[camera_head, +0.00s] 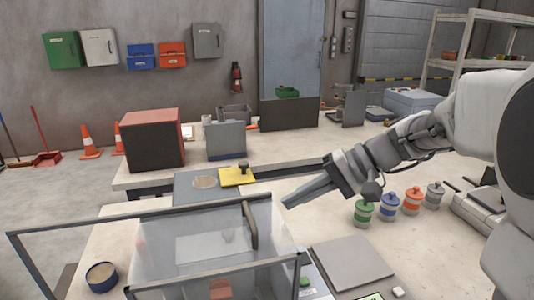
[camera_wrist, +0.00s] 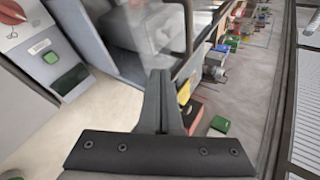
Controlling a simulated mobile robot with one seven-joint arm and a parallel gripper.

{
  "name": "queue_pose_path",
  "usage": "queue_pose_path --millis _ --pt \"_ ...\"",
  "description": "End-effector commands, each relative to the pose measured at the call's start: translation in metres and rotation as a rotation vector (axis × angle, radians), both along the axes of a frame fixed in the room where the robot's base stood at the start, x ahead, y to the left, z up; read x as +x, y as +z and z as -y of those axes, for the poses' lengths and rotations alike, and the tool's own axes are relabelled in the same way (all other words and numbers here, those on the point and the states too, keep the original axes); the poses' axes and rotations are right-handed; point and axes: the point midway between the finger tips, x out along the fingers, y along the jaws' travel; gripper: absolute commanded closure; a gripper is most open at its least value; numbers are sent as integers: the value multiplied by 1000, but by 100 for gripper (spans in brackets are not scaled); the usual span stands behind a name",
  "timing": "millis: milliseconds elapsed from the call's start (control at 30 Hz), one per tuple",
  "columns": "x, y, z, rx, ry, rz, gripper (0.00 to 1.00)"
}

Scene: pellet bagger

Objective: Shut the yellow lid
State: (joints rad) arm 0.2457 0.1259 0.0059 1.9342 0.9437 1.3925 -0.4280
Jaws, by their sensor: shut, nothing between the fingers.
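The yellow lid (camera_head: 231,179) with a dark knob on top lies on a grey machine top, just right of a round pale opening (camera_head: 204,182). The lid appears clear of the opening, beside it. My gripper (camera_head: 287,204) is to the right of the lid and nearer the camera, apart from it, pointing left with its fingers together and empty. In the wrist view the shut fingers (camera_wrist: 160,74) point up the picture. A small yellow patch (camera_wrist: 184,92) shows just right of them, perhaps the lid, partly hidden.
A clear framed guard (camera_head: 185,240) with a dark upright handle (camera_head: 250,225) stands in front, close to my fingertips. A red-black box (camera_head: 153,140) and a grey bin (camera_head: 226,141) stand behind the lid. Several coloured-lid jars (camera_head: 388,208) stand on the right.

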Motion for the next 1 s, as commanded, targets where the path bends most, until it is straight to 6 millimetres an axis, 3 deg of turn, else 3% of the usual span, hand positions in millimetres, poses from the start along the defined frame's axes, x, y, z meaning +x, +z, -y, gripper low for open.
queue_pose_path --millis 100,300,433,600,767,1000 --pt "43 -1 9 176 -23 4 100" --pt "103 -2 34 438 -74 70 100" --pt "128 -4 51 547 -104 118 100" --pt "141 -5 61 611 -123 153 100" --pt "146 -5 48 621 -124 157 100" --pt "157 -4 1 619 -122 155 100"
